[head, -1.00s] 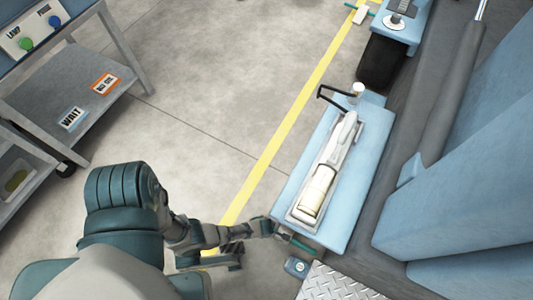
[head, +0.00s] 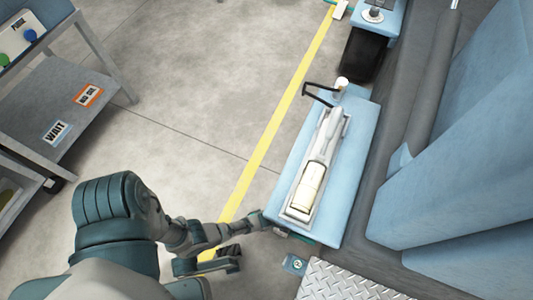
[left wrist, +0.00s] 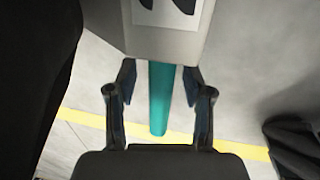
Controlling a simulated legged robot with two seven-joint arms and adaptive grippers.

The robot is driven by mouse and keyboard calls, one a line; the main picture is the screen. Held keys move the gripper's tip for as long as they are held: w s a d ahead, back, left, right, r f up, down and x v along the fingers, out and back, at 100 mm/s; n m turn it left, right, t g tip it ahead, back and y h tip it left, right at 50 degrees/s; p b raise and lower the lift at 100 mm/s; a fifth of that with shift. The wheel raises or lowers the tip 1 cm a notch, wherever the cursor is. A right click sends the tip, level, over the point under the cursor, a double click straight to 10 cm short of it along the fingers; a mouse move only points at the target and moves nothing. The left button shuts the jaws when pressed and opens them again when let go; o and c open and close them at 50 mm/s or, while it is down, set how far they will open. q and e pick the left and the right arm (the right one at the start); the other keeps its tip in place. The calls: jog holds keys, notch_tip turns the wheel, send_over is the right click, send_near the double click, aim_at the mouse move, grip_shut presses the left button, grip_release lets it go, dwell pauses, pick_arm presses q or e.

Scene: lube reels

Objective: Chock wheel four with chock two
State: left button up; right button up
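A teal handle (left wrist: 158,98) runs between the two dark fingers of my left gripper (left wrist: 160,78) in the left wrist view, with a gap on both sides. The fingers look open around it. The handle leads to a pale block (left wrist: 165,32) with a dark printed mark, apparently a chock; its number is cut off. In the head view my left gripper (head: 260,221) is low at the left edge of the light blue deck, by a short teal bar (head: 301,238). The wheel there is hidden under the deck. My right gripper is not in view.
A black wheel (head: 365,54) stands farther back, with a white chock (head: 341,9) beside it. A small blue labelled block (head: 295,263) lies by the tread plate (head: 345,282). A grey cart (head: 75,90) stands left. Open floor lies between.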

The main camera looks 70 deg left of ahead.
pick_arm(q)
jog(key=shift+s, duration=0.15)
jog(key=shift+d+r, duration=0.1)
notch_tip(320, 180, up, 11)
jog(key=s+d, duration=0.1)
jog(key=shift+s+d+r, duration=0.2)
jog(key=shift+d, duration=0.1)
dwell(0.4)
